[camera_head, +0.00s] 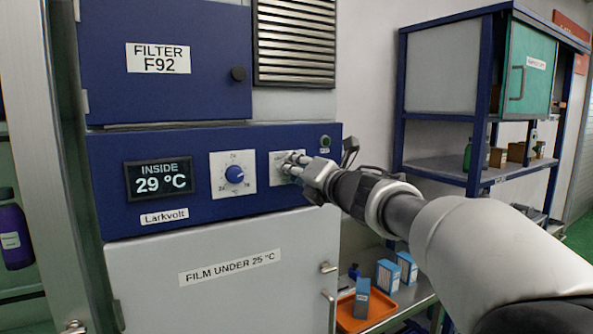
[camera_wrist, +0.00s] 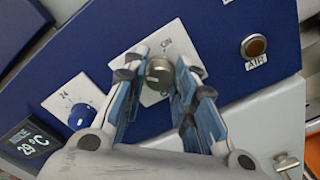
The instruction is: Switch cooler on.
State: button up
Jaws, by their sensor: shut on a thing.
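The cooler's blue control panel (camera_head: 265,139) carries a display (camera_head: 158,178) reading INSIDE 29 °C and a blue temperature dial (camera_head: 234,174). To the right of the dial is a white plate with a round metallic switch knob (camera_wrist: 159,70); "ON" is printed near its top in the wrist view. My gripper (camera_head: 290,168) is at this plate, its fingers shut on the knob's two sides. In the head view the fingers hide the knob. The knob's exact pointing direction is unclear.
A round button labelled AIR (camera_wrist: 254,46) is right of the switch. Below is a grey door (camera_head: 215,285) labelled FILM UNDER 25 °C, above is a blue FILTER F92 door (camera_head: 165,80). An orange tray (camera_head: 345,322) and blue boxes (camera_head: 388,276) stand lower right.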

jog(key=shift+m, duration=0.3)
jog(key=shift+f+m+p, duration=0.2)
jog(key=shift+m+p, duration=5.75)
jog(key=shift+m, duration=2.65)
jog(key=o, duration=1.1)
jog(key=shift+c, duration=0.2)
